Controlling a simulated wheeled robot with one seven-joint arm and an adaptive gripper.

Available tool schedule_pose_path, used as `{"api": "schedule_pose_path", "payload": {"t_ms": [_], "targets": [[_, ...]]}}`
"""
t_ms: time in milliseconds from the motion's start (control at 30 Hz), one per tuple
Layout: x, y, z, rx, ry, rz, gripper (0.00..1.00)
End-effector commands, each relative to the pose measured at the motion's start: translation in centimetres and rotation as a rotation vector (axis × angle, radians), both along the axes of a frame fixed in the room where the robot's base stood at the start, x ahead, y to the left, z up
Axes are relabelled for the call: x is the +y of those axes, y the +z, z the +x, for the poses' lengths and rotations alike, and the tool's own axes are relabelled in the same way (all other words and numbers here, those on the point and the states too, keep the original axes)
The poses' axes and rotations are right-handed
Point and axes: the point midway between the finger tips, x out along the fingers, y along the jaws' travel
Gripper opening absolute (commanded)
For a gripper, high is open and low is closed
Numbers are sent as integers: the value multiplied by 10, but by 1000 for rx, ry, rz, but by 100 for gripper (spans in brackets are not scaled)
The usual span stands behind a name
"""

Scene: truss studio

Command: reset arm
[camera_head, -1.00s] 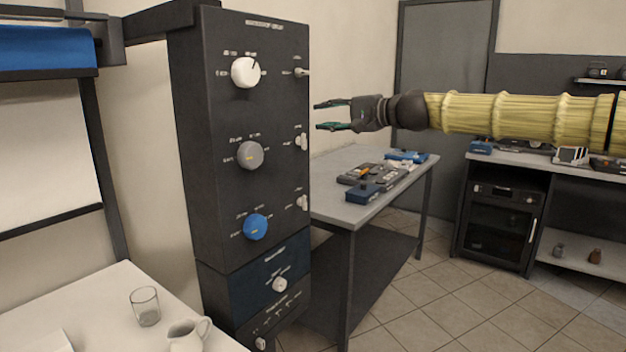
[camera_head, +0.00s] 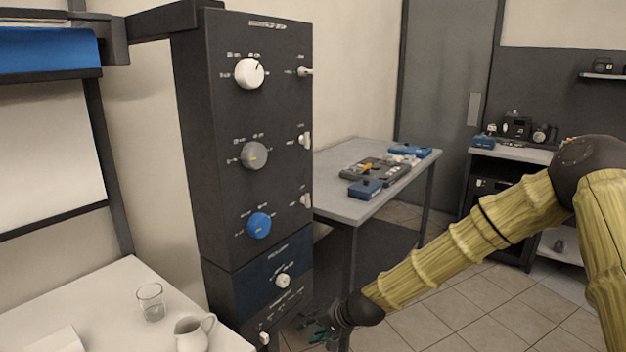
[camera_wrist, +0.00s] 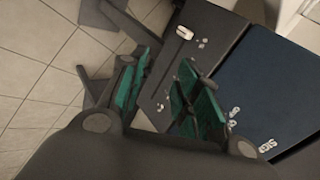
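My gripper (camera_head: 322,334) is low in the head view, near the bottom edge, to the right of the foot of the dark control cabinet (camera_head: 245,130). In the wrist view my gripper (camera_wrist: 160,98) shows its green-padded fingers spread apart with nothing between them. The fingers point toward the lower part of the cabinet, where a white switch (camera_wrist: 184,33) and part of the blue panel (camera_wrist: 262,85) show. I cannot tell how close the fingertips are to the cabinet. My arm comes in from the right, bent at the elbow.
The cabinet carries a white knob (camera_head: 249,73), a grey knob (camera_head: 254,155) and a blue knob (camera_head: 259,225). A grey table (camera_head: 345,207) with devices stands behind. A white table (camera_head: 90,310) with a glass (camera_head: 151,301) and a pitcher (camera_head: 194,333) is at front left. Tiled floor lies open at right.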

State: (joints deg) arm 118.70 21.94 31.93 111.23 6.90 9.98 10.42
Motion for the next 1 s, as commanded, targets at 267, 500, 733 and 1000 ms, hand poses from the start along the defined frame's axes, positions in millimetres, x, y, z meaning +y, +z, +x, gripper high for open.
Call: {"api": "schedule_pose_path", "payload": {"t_ms": [267, 500, 733, 1000], "targets": [[-38, -112, -114, 93, 81, -191, 32], [-89, -178, -224, 168, 169, -352, 32], [-151, -209, -338, 242, 279, -510, 32], [-213, -206, -433, 301, 392, -643, 32]]}}
